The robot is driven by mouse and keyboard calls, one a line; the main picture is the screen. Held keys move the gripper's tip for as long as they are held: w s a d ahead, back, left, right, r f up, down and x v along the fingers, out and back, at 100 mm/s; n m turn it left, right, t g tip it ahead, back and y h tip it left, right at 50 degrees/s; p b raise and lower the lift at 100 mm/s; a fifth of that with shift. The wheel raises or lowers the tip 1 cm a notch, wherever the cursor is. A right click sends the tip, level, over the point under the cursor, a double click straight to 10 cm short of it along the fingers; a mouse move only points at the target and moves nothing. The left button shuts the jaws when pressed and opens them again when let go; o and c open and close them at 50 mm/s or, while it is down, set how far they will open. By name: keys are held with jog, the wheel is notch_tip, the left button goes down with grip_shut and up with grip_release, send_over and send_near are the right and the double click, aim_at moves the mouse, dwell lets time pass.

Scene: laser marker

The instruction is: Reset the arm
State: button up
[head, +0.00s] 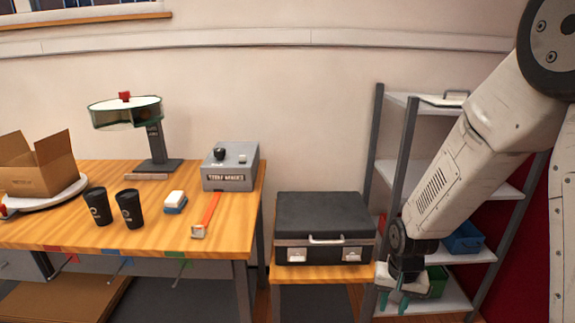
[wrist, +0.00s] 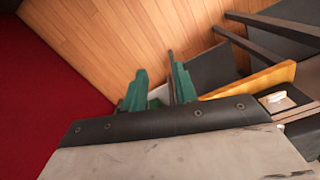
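My arm comes down from the upper right in the head view, in front of the shelf rack. My gripper (head: 393,302) hangs low at its end, fingers pointing down, to the right of the black case. In the wrist view the two green fingers of my gripper (wrist: 159,85) stand apart. They show no object clearly held between them; a pale and green patch shows behind.
A wooden table (head: 110,238) at left holds a cardboard box (head: 40,175), two black cups (head: 130,209), a grey control box (head: 229,180) and a laser marker (head: 153,147). A black case (head: 322,222) sits on a small table. The shelf rack (head: 407,125) stands behind my arm.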

jog(key=s+r+n, duration=0.1)
jog(key=s+r, duration=0.9)
jog(key=r, duration=0.3)
jog(key=s+d+r+n+t, duration=0.1)
jog(key=s+r+n, duration=0.1)
jog(key=s+r, duration=0.9)
notch_tip(320, 180, up, 2)
jog(key=shift+s+d+r, duration=0.15)
jog(key=shift+s+r, duration=0.05)
jog(key=shift+s, duration=0.05)
